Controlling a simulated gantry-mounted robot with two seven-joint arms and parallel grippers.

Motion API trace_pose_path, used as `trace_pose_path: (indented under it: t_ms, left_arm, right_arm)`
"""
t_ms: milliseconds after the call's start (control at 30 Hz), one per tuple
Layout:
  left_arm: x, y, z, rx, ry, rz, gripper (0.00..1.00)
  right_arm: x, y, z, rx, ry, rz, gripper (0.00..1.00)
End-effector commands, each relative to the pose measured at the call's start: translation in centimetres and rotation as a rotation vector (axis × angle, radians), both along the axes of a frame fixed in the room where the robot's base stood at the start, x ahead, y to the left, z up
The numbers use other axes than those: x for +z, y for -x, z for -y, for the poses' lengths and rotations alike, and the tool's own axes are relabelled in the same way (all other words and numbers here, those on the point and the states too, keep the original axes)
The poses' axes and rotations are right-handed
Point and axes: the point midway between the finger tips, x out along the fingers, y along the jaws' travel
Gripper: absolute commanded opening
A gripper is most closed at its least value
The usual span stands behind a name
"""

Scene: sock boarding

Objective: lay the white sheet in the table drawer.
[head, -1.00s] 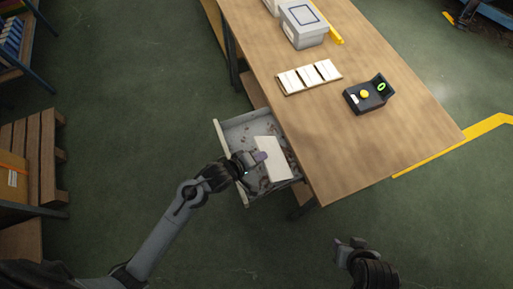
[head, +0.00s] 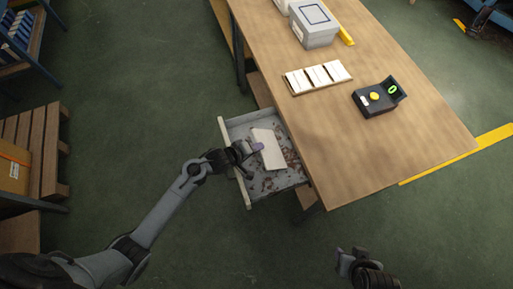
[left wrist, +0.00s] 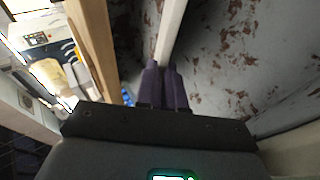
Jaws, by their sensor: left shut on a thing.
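The white sheet (head: 272,155) is a flat pale rectangle over the open table drawer (head: 237,170). My left gripper (head: 257,147) reaches in from the left over the drawer front and is shut on the sheet's near-left edge. In the left wrist view, the purple fingertips (left wrist: 166,85) pinch the sheet, which shows almost edge-on as a pale strip (left wrist: 173,28). The drawer's worn, flaking floor lies around it. I cannot tell whether the sheet touches the floor. My right gripper (head: 345,262) is at the bottom, away from the drawer; its jaw opening is unclear.
The wooden table (head: 385,145) stands right of the drawer. On it are a tray of white cards (head: 318,76), a black box with a yellow button (head: 378,97) and a grey bin (head: 315,28). A pallet (head: 50,150) stands at left. The floor between is clear.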

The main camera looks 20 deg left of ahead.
Motion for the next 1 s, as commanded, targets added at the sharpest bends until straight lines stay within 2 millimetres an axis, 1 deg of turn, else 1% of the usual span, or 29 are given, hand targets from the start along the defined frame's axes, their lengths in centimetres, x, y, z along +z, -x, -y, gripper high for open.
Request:
trace_pose_path:
  t_ms: [400,433,567,867,1000]
  left_arm:
    - [-0.46,-0.04,-0.02,0.001,0.000,0.001,0.00]
    - [-0.40,-0.04,-0.03,0.000,0.000,0.002,0.13]
    - [-0.39,-0.04,-0.03,0.000,0.000,0.002,0.33]
    - [-0.33,-0.03,-0.02,0.000,0.000,0.002,0.34]
    - [0.25,0.36,-0.20,0.000,0.000,0.000,0.34]
  right_arm:
    - [0.01,-0.01,-0.19,-0.006,-0.008,0.000,0.43]
    - [0.01,-0.01,-0.19,-0.006,-0.008,0.000,0.43]
    - [0.01,-0.01,-0.19,-0.005,-0.008,0.000,0.43]
    - [0.00,-0.01,-0.11,-0.003,-0.005,0.000,0.43]
    - [0.25,0.00,-0.01,0.000,0.000,0.000,0.43]
